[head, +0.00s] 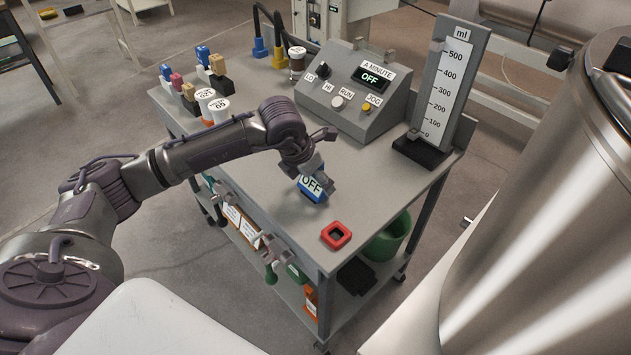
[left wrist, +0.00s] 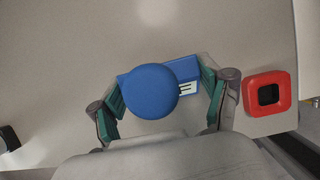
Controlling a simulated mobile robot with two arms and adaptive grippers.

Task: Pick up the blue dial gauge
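The blue dial gauge (head: 313,193) is on the cart's grey top, near the front edge. In the left wrist view the green-padded fingers (left wrist: 160,95) stand wide apart, one on each side of the gauge. Thin gaps seem to show, and no firm grip is visible. My right gripper is not in view.
A red square piece (head: 336,236) lies right of the gauge, near the cart's corner. A control console (head: 355,95) and a measuring scale (head: 450,85) stand behind. Small coloured parts and white-capped containers are at the back left. A steel tank (head: 540,200) fills the right.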

